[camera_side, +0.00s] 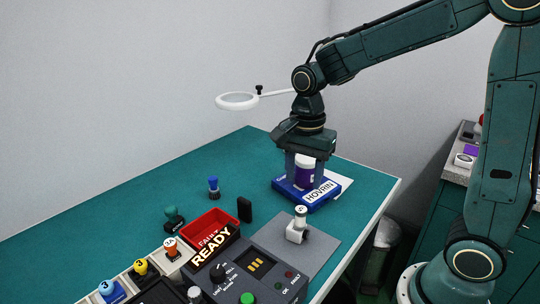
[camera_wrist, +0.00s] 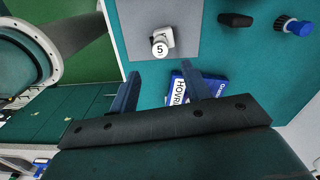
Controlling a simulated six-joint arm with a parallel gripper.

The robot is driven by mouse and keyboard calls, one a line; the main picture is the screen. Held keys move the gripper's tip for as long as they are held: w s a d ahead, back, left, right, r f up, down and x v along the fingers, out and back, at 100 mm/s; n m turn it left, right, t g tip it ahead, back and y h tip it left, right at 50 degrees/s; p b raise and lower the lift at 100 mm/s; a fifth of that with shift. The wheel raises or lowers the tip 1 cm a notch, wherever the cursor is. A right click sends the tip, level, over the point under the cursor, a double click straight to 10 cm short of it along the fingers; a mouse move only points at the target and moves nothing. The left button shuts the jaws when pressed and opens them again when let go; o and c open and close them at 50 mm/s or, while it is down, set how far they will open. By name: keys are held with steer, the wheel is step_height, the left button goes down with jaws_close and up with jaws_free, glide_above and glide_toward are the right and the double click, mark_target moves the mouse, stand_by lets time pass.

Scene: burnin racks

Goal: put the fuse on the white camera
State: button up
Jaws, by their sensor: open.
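A small white device (camera_side: 296,236), which looks like the white camera, sits on the grey mat. A white cylinder with a dark band and a marked round top stands up from it. It also shows in the wrist view (camera_wrist: 166,38). A purple cylinder with a white top (camera_side: 305,173), possibly the fuse, is upright at the blue HOVRIN box (camera_side: 318,192). I cannot identify it for certain, and the wrist view does not show it. My gripper (camera_side: 304,165) is open and low over the box, its fingers near the cylinder; the wrist view shows the fingers spread apart (camera_wrist: 161,90).
A red bin (camera_side: 210,226), a black upright piece (camera_side: 245,209) and a blue-capped piece (camera_side: 213,187) stand left of the grey mat (camera_side: 325,246). A control panel (camera_side: 258,272) and a row of coloured pieces fill the front. The teal table's left back is clear.

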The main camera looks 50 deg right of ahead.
stand_by(0.3)
steer(key=s+r+n+t, duration=0.2)
steer(key=s+r+n, duration=0.2)
steer(key=s+n, duration=0.4)
steer(key=s+r+n+t, duration=0.3)
steer(key=s+n, duration=0.4)
steer(key=n, duration=0.1)
steer(key=shift+s+d+r+t, duration=0.15)
steer(key=shift+s+r+t, duration=0.15)
steer(key=shift+s+r, duration=0.05)
